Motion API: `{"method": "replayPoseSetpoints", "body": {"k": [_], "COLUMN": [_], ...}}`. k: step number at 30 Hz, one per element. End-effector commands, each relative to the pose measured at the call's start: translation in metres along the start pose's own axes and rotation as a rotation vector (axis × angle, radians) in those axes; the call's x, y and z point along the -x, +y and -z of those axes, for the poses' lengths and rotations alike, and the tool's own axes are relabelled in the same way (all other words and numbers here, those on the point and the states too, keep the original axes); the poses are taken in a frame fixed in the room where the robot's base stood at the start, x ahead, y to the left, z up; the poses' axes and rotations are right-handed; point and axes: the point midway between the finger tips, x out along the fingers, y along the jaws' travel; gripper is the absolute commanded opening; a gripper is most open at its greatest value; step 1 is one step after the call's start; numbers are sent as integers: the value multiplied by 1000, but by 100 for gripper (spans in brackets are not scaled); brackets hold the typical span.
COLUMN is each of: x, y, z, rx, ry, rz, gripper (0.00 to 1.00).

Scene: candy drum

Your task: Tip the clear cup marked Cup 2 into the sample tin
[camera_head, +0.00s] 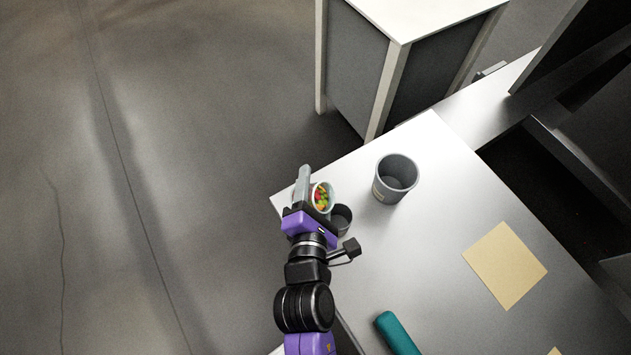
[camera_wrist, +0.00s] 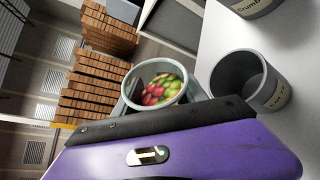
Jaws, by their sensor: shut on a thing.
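My gripper (camera_head: 316,192) is shut on a clear cup (camera_head: 330,190) holding red, green and yellow candies. It also shows in the wrist view (camera_wrist: 143,108), between the fingers, with the candies inside. Its marking is not readable. A small dark grey tin (camera_head: 341,218) stands upright on the table just to the right of and below the cup, partly behind my gripper.
A larger grey bin (camera_head: 391,187) stands right of the tin; its label starts "Crumb" in the wrist view (camera_wrist: 252,8). A tan sheet (camera_head: 505,265) and a teal cylinder (camera_head: 397,334) lie on the white table (camera_head: 440,220). The table's left edge is close to my gripper.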

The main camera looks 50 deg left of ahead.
Motion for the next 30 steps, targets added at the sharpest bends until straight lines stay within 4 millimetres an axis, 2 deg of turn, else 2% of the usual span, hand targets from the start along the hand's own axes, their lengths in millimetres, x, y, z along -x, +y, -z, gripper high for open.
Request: {"method": "replayPoseSetpoints", "body": {"k": [4, 9, 15, 21, 30], "x": [-2, 1, 6, 9, 10], "y": [-6, -4, -2, 2, 5], "z": [3, -4, -15, -22, -25], "rx": [-108, -436, -746, -874, -907], "ry": [-2, -5, -6, -4, -2], "rz": [-43, -178, -310, -363, -376], "gripper": [7, 7, 7, 7, 6]}}
